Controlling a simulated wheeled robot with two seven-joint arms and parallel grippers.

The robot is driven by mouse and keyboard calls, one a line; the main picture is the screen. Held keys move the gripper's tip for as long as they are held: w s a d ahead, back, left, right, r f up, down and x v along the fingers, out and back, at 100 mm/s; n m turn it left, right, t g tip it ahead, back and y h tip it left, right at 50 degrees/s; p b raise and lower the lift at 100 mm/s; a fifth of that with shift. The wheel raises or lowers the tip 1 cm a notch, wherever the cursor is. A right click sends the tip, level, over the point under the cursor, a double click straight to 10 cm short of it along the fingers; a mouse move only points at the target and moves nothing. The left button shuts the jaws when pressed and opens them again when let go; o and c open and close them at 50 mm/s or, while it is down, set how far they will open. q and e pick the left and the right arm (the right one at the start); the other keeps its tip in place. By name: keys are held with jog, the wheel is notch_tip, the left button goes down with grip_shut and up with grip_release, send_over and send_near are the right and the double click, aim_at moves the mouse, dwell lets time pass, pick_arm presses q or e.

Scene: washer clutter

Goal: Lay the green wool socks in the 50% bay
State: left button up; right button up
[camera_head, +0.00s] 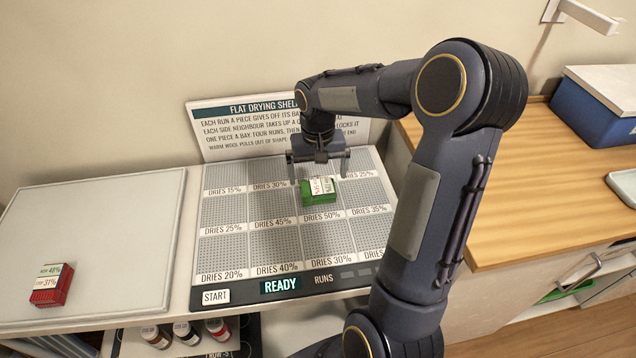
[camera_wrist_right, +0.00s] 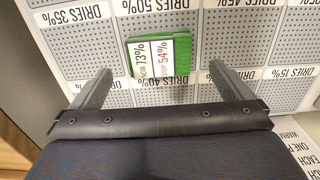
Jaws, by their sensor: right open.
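The green wool socks (camera_head: 320,197), a folded green block with a white card, lie on the drying shelf (camera_head: 217,262) in the third column of the middle row. This is the bay above the "DRIES 50%" label. The right wrist view also shows the socks (camera_wrist_right: 134,53) between the "DRIES 50%" and "DRIES 40%" labels, the card's edge reaching the 40% label. My right gripper (camera_head: 319,178) is open and empty, its fingers apart on either side, just behind and above the socks. My left gripper is out of view.
A red folded piece (camera_head: 50,292) with a card lies on the pale mat (camera_head: 110,225) at left. The shelf panel shows START (camera_head: 216,297) and READY (camera_head: 281,285). Other visible bays are empty. A blue bin (camera_head: 595,115) stands on the wooden counter at right.

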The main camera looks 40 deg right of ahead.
aim_at(318, 187)
notch_tip(318, 187, up, 6)
jog(key=s+a+r+n+t+y, duration=0.15)
jog(key=s+a+r, duration=0.25)
jog(key=s+a, duration=0.4)
jog(key=s+a+f+n+t+y, duration=0.2)
jog(key=s+a+t, duration=0.2)
jog(key=s+a, duration=0.3)
jog(key=s, duration=0.4)
jog(key=shift+s+a+f+n, duration=0.2)
jog(key=shift+a+f+n, duration=0.05)
jog(key=shift+n, duration=0.1)
